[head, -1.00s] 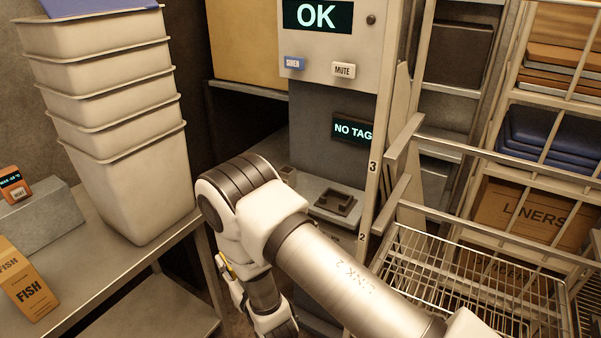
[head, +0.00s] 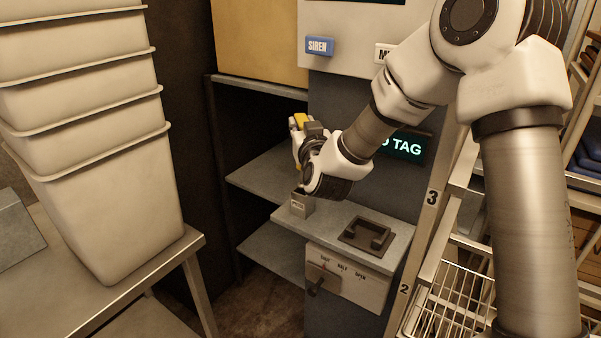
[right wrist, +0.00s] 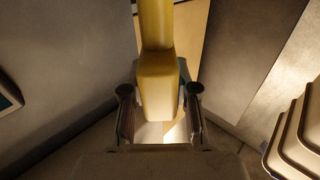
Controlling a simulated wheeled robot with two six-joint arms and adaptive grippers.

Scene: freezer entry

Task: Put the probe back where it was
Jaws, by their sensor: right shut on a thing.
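My right gripper (head: 309,138) is shut on the yellow probe (head: 300,119), above the grey ledge under the "TAG" display. In the right wrist view the probe (right wrist: 157,85) runs up between the two dark fingers (right wrist: 159,100). Its far end is out of that view. A small grey open-topped box (head: 301,204) with a tiny label stands on the ledge's left end, just below my right wrist. My wrist partly hides the probe and gripper in the head view. My left gripper is not in view.
A dark cradle (head: 367,235) lies on the ledge (head: 340,222), right of the small box. A lever panel (head: 345,280) is below. Stacked white tubs (head: 100,190) stand on the left table. A wire basket (head: 450,300) is at lower right. Shelves lie behind the ledge.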

